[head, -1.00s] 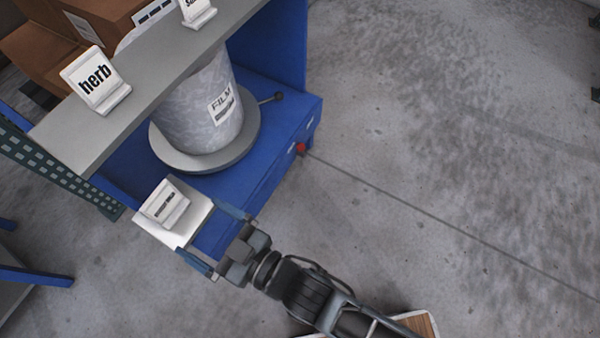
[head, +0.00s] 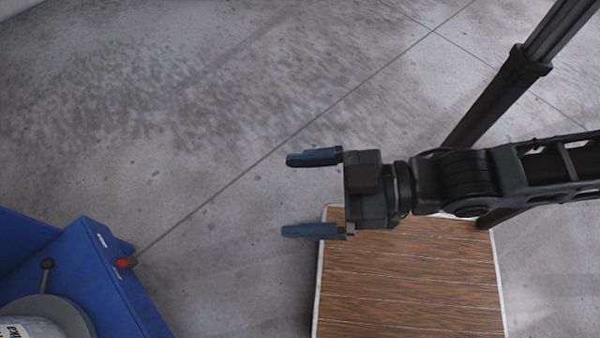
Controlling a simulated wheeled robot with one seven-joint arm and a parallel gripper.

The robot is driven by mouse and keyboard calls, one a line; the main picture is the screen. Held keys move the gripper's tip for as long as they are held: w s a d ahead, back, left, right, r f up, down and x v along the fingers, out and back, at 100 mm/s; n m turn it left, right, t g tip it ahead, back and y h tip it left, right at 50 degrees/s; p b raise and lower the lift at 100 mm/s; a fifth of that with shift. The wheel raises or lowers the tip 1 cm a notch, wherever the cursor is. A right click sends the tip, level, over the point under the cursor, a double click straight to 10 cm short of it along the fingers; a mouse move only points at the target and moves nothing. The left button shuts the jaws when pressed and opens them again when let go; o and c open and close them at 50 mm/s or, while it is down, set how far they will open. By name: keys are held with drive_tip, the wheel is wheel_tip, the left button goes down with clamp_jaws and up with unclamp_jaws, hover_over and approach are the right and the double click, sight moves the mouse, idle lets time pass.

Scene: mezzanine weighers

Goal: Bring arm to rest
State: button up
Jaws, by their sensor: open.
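My gripper (head: 312,194) is in the middle of the head view, pointing left. Its two blue fingers are spread wide apart, with nothing between them but bare floor seen below. It touches nothing that I can see. My arm reaches in from the right edge of the view, above a wood-topped surface with a white edge.
The concrete floor (head: 170,110) is clear.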

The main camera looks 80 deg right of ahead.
drive_tip(key=shift+s+d+r+m+h, duration=0.25)
drive_tip(key=shift+s+r+h, duration=0.15)
drive_tip(key=shift+r, duration=0.25)
drive_tip(key=shift+s+d+r+m+h, duration=0.15)
drive_tip(key=shift+s+r+m+h, duration=0.15)
drive_tip(key=shift+s+r, duration=0.25)
drive_tip(key=shift+w+r, duration=0.1)
